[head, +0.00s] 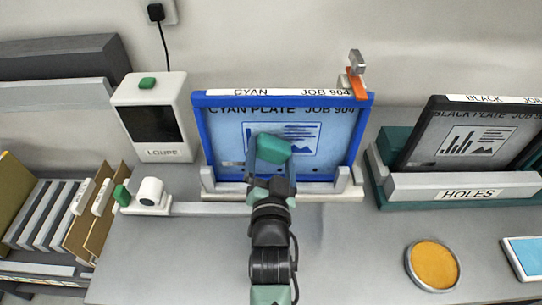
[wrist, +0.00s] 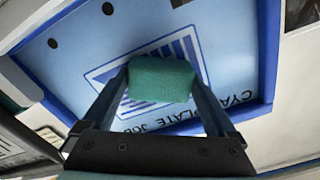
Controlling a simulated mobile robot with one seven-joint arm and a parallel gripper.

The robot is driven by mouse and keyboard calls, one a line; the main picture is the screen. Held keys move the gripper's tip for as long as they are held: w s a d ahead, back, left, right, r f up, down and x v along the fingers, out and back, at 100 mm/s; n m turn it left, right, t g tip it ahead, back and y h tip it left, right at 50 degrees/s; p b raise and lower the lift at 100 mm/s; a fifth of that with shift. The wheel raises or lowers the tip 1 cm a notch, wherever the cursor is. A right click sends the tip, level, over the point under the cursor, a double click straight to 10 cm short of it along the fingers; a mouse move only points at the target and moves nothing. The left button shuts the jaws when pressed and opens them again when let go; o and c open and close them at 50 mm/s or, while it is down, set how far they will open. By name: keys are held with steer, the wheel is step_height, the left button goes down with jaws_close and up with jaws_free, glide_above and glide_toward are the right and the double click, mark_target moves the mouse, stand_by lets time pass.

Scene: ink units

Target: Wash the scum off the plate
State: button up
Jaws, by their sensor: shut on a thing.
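The cyan plate (head: 225,135) is a light blue sheet with a printed chart and "CYAN PLATE JOB 904". It stands leaning back in a blue frame (head: 199,130). My gripper (head: 271,165) is shut on a green sponge (head: 273,148), in front of the plate's middle. In the wrist view, the sponge (wrist: 162,80) sits between both fingers and covers part of the chart on the plate (wrist: 75,60). Whether the sponge touches the plate is unclear. Dark round spots show along the plate's lower edge. I cannot make out scum clearly.
A black plate (head: 480,135) stands at the right behind a "HOLES" ledge (head: 470,193). An orange clip (head: 355,88) sits on the frame's top right. A loupe box (head: 150,120) stands left. A round orange pad (head: 434,264) lies front right. The front bench left of my arm is clear.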

mark_target(286, 157)
steer(key=shift+w, duration=0.1)
steer(key=shift+d, duration=0.6)
steer(key=shift+d+f+b, duration=0.2)
steer(key=shift+d+b, duration=0.35)
steer(key=shift+b, duration=0.2)
steer(key=shift+d+r+b, duration=0.15)
steer(key=shift+d+b, duration=0.2)
steer(key=shift+b, duration=0.25)
